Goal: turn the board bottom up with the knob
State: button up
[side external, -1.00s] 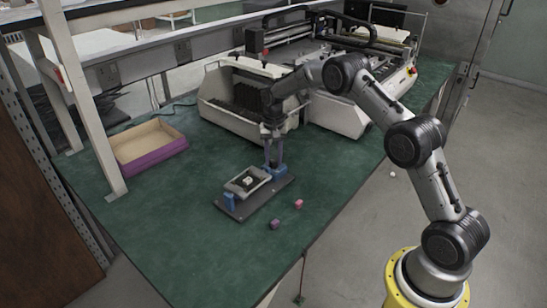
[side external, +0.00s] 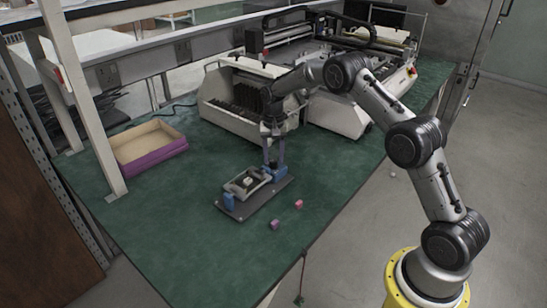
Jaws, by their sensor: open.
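The board (side external: 240,187) is a small grey-framed rectangle with a pale piece in its middle. It is held between two blue supports (side external: 229,202) above a dark base plate (side external: 250,207) on the green bench. It looks somewhat tilted. My gripper (side external: 274,172) points down at the board's right end, beside the right blue part. Its jaws are open. The knob is too small and too hidden by the fingers to make out, and I cannot tell whether the fingers touch it.
A pink cube (side external: 299,204) and a purple cube (side external: 275,224) lie right of the base plate. An open purple-sided box (side external: 150,153) stands at the left. A large beige machine (side external: 247,106) stands behind my gripper. The front of the bench is clear.

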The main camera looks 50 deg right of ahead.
aim_at(273, 160)
notch_tip(273, 160, up, 13)
jog(key=shift+r, duration=0.15)
dwell(0.4)
